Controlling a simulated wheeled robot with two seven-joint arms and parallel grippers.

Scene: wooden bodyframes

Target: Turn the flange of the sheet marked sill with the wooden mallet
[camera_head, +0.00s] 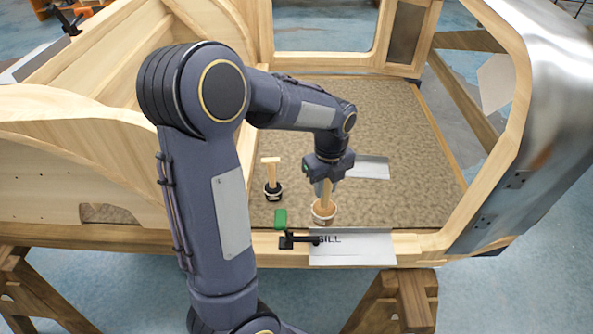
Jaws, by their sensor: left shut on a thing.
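The sheet marked SILL (365,252) is a light metal piece lying along the front sill of the wooden frame. A black clamp (288,241) sits over its left end and partly covers the lettering. The wooden mallet (323,212) is head-down on the speckled floor, just behind the sheet, with a pale label on its round head. My left gripper (324,182) points down above the head and is shut on its handle. The fingers hide part of the handle. I cannot tell whether the head touches the floor. My right gripper is not in view.
A second mallet (272,190) with a black head stands to the left, handle up. A small green block (280,217) lies near the sill. Another pale sheet (371,168) lies behind my gripper. Wooden posts enclose the floor; its back right is clear.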

